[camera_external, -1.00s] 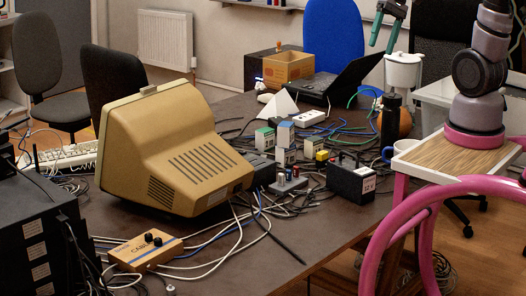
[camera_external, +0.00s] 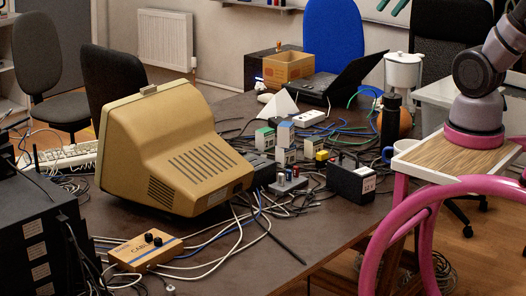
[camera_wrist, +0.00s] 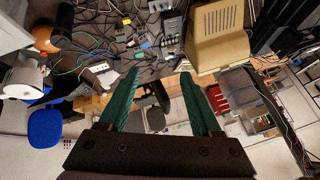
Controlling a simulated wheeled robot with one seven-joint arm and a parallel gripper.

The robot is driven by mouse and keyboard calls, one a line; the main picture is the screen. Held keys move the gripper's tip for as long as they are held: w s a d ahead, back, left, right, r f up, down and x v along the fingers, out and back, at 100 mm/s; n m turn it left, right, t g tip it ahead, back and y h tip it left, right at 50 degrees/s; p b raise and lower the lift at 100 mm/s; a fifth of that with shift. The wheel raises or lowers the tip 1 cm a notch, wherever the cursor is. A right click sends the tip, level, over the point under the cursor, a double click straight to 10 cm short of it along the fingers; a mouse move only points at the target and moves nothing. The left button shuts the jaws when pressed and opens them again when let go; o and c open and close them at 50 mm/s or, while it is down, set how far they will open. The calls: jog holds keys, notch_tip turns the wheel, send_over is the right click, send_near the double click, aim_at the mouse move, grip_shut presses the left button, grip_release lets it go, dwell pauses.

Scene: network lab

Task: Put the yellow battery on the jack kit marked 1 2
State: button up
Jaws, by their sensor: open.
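A small yellow block (camera_external: 322,155), which looks like the yellow battery, stands on the cluttered table among small boxes, left of a black box with a handle. A grey unit with several upright posts (camera_external: 289,184) sits in front of the boxes; it may be the jack kit, but I cannot read a 1 2 mark on it. My gripper (camera_external: 391,6) shows only as green fingertips at the top edge, far above the table. In the wrist view my gripper (camera_wrist: 160,76) is open, with nothing between its fingers.
A large beige monitor (camera_external: 180,150) stands left of the small boxes. The black box (camera_external: 351,183) bears a 12 V label. A dark bottle (camera_external: 391,122), a laptop (camera_external: 350,82) and loose cables crowd the table's right and back. The table's front middle is mostly bare.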

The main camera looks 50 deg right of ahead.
jog(key=w, duration=0.1)
jog(key=n+g, duration=0.6)
jog(key=n, duration=0.9)
send_over(323, 152)
jog(key=s+d, duration=0.2)
jog(key=s, duration=0.1)
notch_tip(323, 152, down, 26)
notch_tip(323, 152, down, 17)
jog(key=w+d+n+y, duration=0.2)
jog(key=w+n+y, duration=0.1)
jog(key=n, duration=0.2)
jog(key=x, duration=1.1)
jog(key=shift+s+d+f, duration=0.1)
jog(key=shift+s+f, duration=0.05)
jog(key=shift+s, duration=0.15)
grip_shut()
